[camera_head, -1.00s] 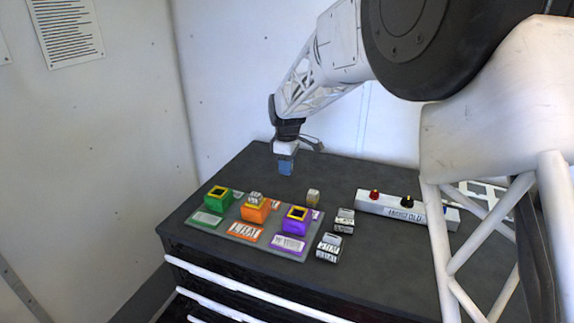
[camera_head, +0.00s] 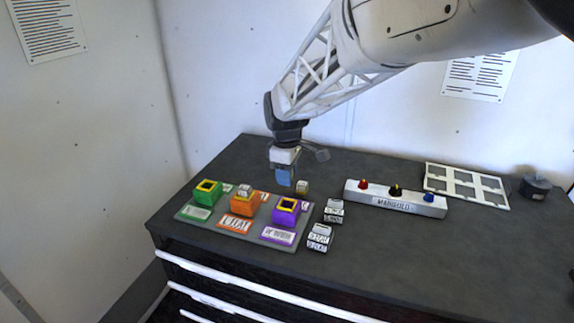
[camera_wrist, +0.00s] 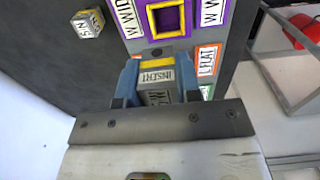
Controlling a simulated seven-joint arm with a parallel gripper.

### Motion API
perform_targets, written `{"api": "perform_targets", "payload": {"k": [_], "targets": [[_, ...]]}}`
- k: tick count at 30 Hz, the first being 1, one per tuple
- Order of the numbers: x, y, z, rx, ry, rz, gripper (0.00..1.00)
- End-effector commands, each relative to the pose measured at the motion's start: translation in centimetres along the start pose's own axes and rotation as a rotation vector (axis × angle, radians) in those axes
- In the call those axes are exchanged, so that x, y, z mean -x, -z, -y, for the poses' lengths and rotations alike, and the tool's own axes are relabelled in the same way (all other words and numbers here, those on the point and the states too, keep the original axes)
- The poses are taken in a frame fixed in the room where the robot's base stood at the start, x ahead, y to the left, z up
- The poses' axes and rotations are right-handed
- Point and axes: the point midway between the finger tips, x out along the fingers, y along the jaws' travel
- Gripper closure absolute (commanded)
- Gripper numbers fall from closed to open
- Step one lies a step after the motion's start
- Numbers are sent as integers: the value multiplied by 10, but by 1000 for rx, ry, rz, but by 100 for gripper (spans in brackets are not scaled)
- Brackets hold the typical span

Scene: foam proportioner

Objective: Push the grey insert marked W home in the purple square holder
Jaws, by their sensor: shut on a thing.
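My gripper (camera_head: 285,180) hangs above the table behind the tray in the head view. Its blue fingers are shut on a grey insert (camera_wrist: 156,76), whose face reads "INSERT" in the wrist view; its letter is not clear. A yellow strip shows at the insert's edge. The purple square holder (camera_head: 284,216) stands at the right end of the tray, with a yellow rim and an open dark hole. It also shows at the top of the wrist view (camera_wrist: 150,20), apart from the held insert.
The tray (camera_head: 250,242) also carries a green holder (camera_head: 208,194), empty, and an orange holder (camera_head: 240,207) with an insert in it. Loose blocks (camera_head: 302,187), (camera_head: 334,210) and (camera_head: 320,237) lie near the purple holder. A manifold bar (camera_head: 395,199) with knobs lies right.

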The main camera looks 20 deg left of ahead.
Motion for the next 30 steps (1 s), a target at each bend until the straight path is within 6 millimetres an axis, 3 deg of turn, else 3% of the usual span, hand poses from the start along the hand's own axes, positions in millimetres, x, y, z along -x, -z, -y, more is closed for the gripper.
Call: {"api": "perform_targets", "payload": {"k": [6,20,30], "targets": [[1,-6,10,-6,0,0,94],[0,-7,10,-6,0,0,94],[-11,-7,10,-6,1,1,94]]}}
